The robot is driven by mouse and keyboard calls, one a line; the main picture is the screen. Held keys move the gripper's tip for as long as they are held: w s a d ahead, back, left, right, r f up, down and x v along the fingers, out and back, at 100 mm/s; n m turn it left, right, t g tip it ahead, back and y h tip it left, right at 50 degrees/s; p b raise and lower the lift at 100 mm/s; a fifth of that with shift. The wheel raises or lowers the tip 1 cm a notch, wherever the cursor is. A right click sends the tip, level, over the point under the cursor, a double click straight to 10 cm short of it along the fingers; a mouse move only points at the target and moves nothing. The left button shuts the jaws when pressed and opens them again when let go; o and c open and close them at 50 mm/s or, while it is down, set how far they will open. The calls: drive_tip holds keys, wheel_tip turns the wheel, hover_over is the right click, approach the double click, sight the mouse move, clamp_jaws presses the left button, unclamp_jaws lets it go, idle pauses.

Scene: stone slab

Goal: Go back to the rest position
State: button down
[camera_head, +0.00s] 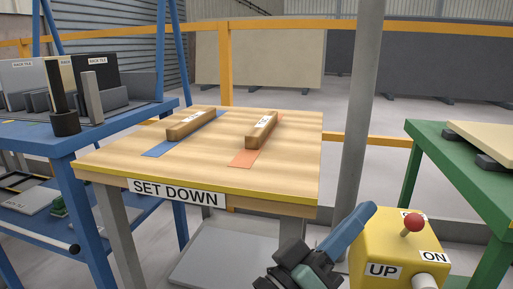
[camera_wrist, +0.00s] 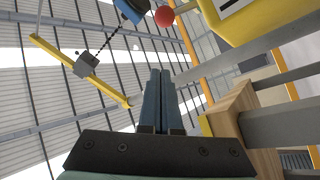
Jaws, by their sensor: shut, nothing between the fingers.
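My gripper (camera_head: 368,208) is at the lower middle right in the head view, in front of the set-down table's right side and just left of the yellow control box. Its blue fingers point up and to the right. In the wrist view the two fingers of my gripper (camera_wrist: 160,74) lie side by side, shut, with nothing between them. It holds nothing and appears clear of the table.
The wooden SET DOWN table (camera_head: 120,165) carries two wooden bars (camera_head: 190,125) (camera_head: 262,130) on blue and orange strips. A yellow control box (camera_head: 385,245) with a red-knobbed lever (camera_head: 413,223) stands close right. A grey post (camera_head: 360,110) rises behind. Blue rack (camera_head: 60,140) left, green table (camera_head: 450,160) right.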

drive_tip(key=w+a+r+m+t+y+p, duration=0.1)
drive_tip(key=a+r+t+y+p, duration=0.15)
drive_tip(key=r, duration=0.45)
drive_tip(key=w+a+r+t+y+p, duration=0.1)
drive_tip(key=r+t+y+p, duration=0.15)
drive_tip(key=r, duration=0.45)
drive_tip(key=s+a+r+n+t+y+p, duration=0.1)
drive_tip(key=s+a+r+t+y+p, duration=0.25)
drive_tip(key=r, duration=0.55)
drive_tip(key=s+a+r+n+t+y+p, duration=0.1)
drive_tip(key=s+a+r+t+y+p, duration=0.3)
drive_tip(key=r, duration=0.4)
drive_tip(key=s+a+r+n+t+y+p, duration=0.1)
drive_tip(key=s+a+r+t+y+p, duration=0.15)
drive_tip(key=r+y, duration=0.5)
wheel_tip(320, 180, up, 38)
drive_tip(key=h+p, duration=0.1)
drive_tip(key=p, duration=3.5)
drive_tip(key=shift+s+a+h, duration=0.2)
drive_tip(key=shift+a+h, duration=0.2)
drive_tip(key=shift+d, duration=0.1)
